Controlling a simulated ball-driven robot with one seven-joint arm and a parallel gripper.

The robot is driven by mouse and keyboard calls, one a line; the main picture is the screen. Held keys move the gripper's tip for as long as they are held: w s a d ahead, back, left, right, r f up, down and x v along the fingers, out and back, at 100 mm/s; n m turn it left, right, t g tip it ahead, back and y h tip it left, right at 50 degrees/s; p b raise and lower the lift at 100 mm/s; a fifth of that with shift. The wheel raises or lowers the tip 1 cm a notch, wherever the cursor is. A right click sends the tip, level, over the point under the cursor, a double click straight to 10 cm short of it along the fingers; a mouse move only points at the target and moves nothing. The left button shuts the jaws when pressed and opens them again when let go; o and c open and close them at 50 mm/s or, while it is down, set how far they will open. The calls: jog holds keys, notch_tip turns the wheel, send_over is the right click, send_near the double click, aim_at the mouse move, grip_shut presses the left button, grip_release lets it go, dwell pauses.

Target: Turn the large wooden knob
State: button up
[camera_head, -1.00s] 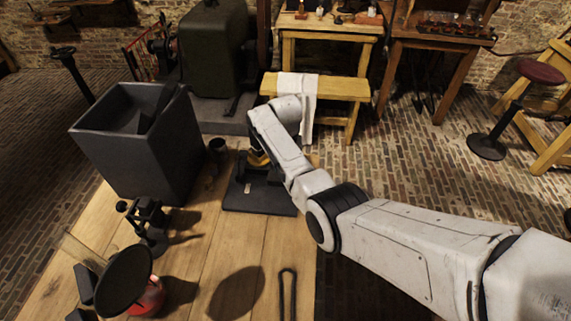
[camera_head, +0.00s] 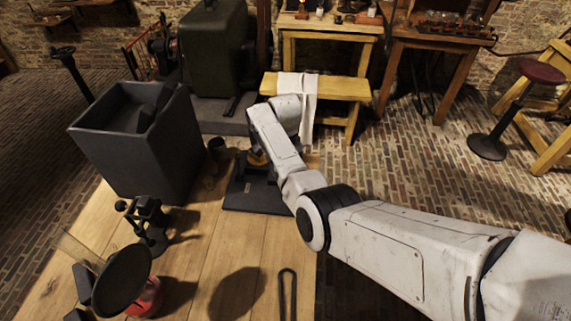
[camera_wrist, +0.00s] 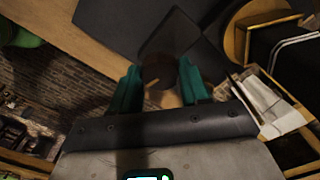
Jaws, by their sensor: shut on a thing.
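My gripper (camera_wrist: 159,70) shows in the wrist view with its two teal fingers on either side of a brown, rounded piece. This piece looks like the wooden knob (camera_wrist: 160,76), partly hidden by a dark see-through plate. The gripper is shut on it. In the head view my arm reaches over a black apparatus (camera_head: 262,198) on the wooden table, and my gripper is hidden behind the arm.
A large dark bin (camera_head: 130,160) stands left of the apparatus, with a small dark cup (camera_head: 217,150) between them. A black clamp-like stand (camera_head: 148,222) and a red-based item with a dark disc (camera_head: 122,282) stand nearer. A black looped tool (camera_head: 287,293) lies in front.

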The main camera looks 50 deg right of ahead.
jog(key=shift+w+r+m, duration=0.1)
jog(key=shift+r+m, duration=0.05)
jog(key=shift+m, duration=0.25)
jog(key=o, duration=1.1)
jog(key=shift+c, duration=0.2)
notch_tip(320, 180, up, 11)
jog(key=b, duration=0.1)
jog(key=shift+f, duration=0.2)
